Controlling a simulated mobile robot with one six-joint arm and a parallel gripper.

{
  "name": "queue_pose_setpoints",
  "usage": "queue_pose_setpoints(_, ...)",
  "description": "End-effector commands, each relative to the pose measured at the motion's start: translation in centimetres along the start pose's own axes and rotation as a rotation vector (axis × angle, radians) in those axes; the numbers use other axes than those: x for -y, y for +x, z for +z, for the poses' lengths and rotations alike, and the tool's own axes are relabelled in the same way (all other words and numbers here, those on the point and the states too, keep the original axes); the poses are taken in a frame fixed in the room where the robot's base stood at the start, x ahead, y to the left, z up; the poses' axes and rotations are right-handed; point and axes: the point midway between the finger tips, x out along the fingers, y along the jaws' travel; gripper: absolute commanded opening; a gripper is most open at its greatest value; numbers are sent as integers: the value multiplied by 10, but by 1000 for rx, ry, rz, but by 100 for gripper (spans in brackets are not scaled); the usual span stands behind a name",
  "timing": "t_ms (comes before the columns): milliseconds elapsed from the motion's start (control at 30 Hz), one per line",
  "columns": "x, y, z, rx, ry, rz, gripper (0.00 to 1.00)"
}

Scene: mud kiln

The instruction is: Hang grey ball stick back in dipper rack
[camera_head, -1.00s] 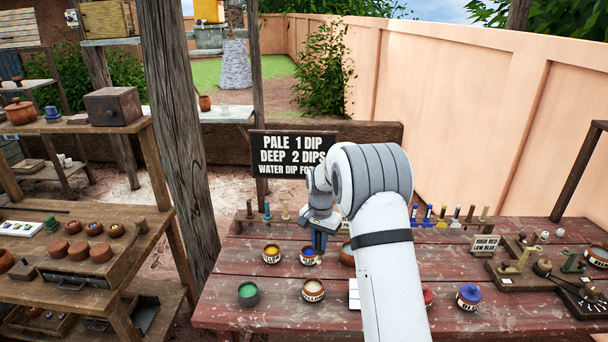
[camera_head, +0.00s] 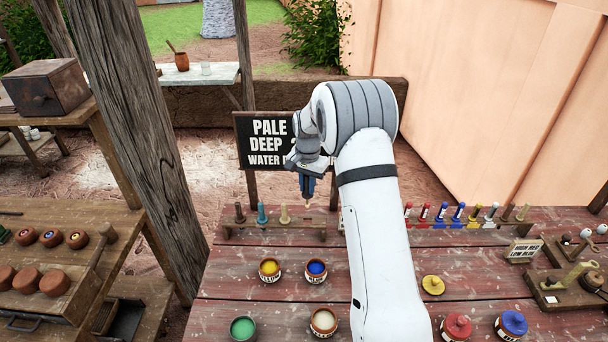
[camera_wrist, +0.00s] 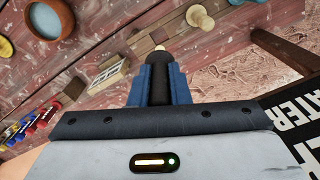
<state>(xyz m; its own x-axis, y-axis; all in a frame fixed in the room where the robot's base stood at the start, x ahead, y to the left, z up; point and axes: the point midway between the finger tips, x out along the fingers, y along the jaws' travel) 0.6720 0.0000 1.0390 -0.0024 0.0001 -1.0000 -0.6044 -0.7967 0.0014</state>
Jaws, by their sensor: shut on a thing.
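My gripper (camera_head: 307,184) is shut on a slim stick and points down near the right end of the dipper rack (camera_head: 262,236). In the wrist view, the stick (camera_wrist: 158,84) is dark between the blue fingers (camera_wrist: 158,72), with a small pale tip beyond them. The tip also shows below the fingers in the head view (camera_head: 307,203). The rack is a low wooden stand at the table's back edge. It holds a brown-grey stick (camera_head: 239,213), a teal stick (camera_head: 262,213) and a cream stick (camera_head: 284,214). I cannot tell whether the held stick touches the rack.
Open pots of yellow (camera_head: 269,269), blue (camera_head: 316,269), green (camera_head: 243,328) and cream (camera_head: 323,321) stand in front. A black sign (camera_head: 265,141) is behind my gripper. Another rack with several coloured tools (camera_head: 458,214) is right, partly hidden by my arm.

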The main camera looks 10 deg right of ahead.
Motion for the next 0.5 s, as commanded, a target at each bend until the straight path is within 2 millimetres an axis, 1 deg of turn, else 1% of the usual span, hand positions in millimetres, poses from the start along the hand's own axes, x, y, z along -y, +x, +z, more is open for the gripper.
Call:
queue_pose_setpoints(167, -2, 8, -1, 1, 3, 1, 0)
queue_pose_setpoints(500, 0, 43, 0, 1, 0, 0, 0)
